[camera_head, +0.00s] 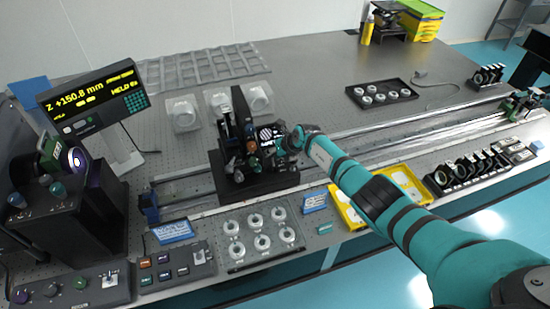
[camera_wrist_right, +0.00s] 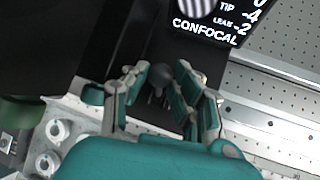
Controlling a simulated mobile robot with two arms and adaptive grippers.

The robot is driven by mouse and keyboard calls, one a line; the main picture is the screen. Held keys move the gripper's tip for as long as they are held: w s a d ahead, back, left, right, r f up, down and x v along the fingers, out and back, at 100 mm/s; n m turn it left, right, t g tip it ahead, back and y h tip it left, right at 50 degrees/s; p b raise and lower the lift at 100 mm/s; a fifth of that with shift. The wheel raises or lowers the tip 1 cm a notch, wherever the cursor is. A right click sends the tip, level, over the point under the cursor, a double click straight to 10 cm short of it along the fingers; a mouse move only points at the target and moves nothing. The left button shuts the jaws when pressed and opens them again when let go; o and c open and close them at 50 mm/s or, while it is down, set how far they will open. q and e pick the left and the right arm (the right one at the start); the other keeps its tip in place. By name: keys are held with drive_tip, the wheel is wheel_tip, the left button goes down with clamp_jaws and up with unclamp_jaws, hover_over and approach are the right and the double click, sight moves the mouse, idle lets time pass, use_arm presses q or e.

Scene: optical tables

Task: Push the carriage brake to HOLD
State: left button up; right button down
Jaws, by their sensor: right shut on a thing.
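The carriage (camera_head: 258,187) is a black block on the long rail, carrying a dark upright assembly with a small lit screen. My right gripper (camera_head: 293,141) reaches it from the right, at the right side of this assembly. In the right wrist view my right gripper (camera_wrist_right: 160,88) has its teal and grey fingers closed around a dark round knob (camera_wrist_right: 160,74). I cannot tell for certain that this knob is the brake, and no HOLD mark is readable there. My left gripper is in neither view.
A readout (camera_head: 92,100) shows Z +150.8 mm at the left. A tray of round parts (camera_head: 262,262) lies in front of the carriage, beside blue label cards. A yellow tray (camera_head: 350,212) lies under my right arm. The rail (camera_head: 400,127) runs clear to the right.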

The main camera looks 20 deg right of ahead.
drive_tip(key=shift+w+f+g+b, duration=0.15)
drive_tip(key=shift+w+g+b, duration=0.2)
drive_tip(key=shift+g+b, duration=0.4)
drive_tip(key=c, duration=1.1)
unclamp_jaws()
drive_tip(key=shift+o, duration=0.2)
